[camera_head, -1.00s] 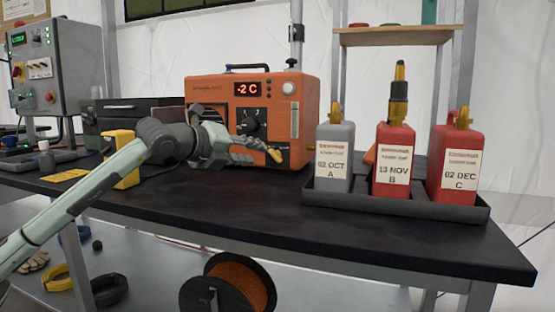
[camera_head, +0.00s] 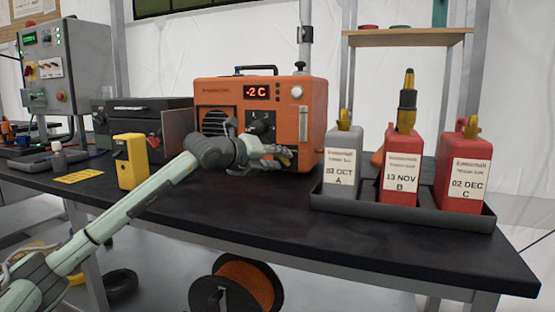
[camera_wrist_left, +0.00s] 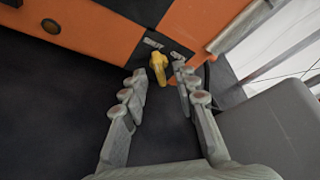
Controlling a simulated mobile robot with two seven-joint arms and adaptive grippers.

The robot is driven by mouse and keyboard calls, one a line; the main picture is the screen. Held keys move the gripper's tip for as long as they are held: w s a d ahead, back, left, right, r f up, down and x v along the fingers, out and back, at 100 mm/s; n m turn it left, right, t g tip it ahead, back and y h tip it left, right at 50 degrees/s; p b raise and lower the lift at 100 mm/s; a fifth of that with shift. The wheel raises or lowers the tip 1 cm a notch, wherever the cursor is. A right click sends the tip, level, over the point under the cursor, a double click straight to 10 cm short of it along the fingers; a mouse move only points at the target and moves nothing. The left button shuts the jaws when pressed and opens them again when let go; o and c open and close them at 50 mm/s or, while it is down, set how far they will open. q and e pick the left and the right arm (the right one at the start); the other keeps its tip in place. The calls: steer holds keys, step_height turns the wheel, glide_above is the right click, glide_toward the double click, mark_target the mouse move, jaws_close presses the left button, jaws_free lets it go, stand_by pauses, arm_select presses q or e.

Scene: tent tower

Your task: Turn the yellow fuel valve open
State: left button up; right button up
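The yellow fuel valve (camera_wrist_left: 158,66) is a small knob low on the front of the orange heater (camera_head: 235,90), whose display reads -2 C. In the left wrist view it lies between the fingertips of my left gripper (camera_wrist_left: 160,76), with a finger on either side. The gripper is open; I cannot tell whether a finger touches the knob. In the head view my left gripper (camera_head: 282,155) is at the heater's lower right front, and its fingers mostly hide the valve. My right gripper is not in view.
A dark tray (camera_head: 400,212) with a grey can (camera_head: 343,150) and two red cans (camera_head: 402,150) stands close right of the gripper. A yellow device (camera_head: 130,165) stands left on the black bench (camera_head: 250,222). The bench front is clear.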

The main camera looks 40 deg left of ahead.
arm_select(q)
jaws_close()
